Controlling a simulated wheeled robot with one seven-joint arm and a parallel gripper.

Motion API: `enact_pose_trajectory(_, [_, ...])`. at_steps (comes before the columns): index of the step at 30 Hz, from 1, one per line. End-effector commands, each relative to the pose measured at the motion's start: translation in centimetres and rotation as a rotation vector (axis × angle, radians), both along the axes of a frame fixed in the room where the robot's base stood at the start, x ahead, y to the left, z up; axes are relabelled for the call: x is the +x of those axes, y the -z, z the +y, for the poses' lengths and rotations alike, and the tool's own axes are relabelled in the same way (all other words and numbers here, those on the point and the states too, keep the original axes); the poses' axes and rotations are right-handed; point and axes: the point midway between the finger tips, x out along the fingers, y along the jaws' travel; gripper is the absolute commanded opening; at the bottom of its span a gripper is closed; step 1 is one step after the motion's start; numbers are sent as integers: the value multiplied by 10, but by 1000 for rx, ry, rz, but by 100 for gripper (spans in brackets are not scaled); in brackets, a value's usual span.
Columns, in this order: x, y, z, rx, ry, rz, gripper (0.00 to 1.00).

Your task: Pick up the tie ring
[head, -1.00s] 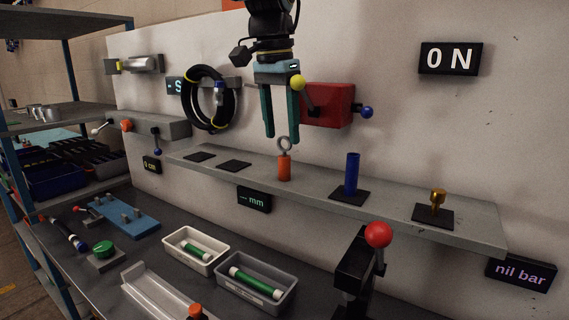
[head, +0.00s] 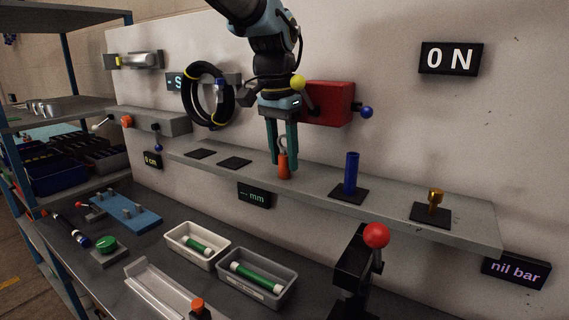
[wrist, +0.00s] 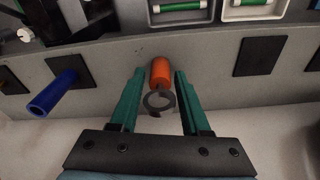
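The tie ring is a grey metal ring (head: 283,143) on top of an orange cylinder (head: 284,165) that stands upright on the wall shelf. In the wrist view the grey ring (wrist: 159,103) and the orange cylinder (wrist: 160,73) lie between the two teal fingers. My gripper (head: 284,168) is lowered over it, with one finger on either side; it also shows in the wrist view (wrist: 158,75). The fingers are open, with visible gaps to the ring in the wrist view. The ring is partly covered by a finger in the head view.
The grey shelf (head: 320,188) also carries a blue cylinder (head: 352,173), a brass fitting (head: 435,200) and empty dark pads (head: 235,163). A red box (head: 328,103) with levers is on the wall close right of my gripper. A black hose coil (head: 187,95) hangs to the left.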

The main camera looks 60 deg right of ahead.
Motion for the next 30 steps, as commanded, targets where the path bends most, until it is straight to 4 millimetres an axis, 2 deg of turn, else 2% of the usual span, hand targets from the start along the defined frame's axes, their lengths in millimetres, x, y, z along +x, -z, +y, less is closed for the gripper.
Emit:
enact_pose_trajectory(1, [0,0,0,0,0,0,40])
enact_pose_trajectory(12, [0,0,0,0,0,0,0])
enact_pose_trajectory(24, [0,-2,0,-1,0,0,0])
enact_pose_trajectory(30, [0,-15,-1,-3,1,0,0])
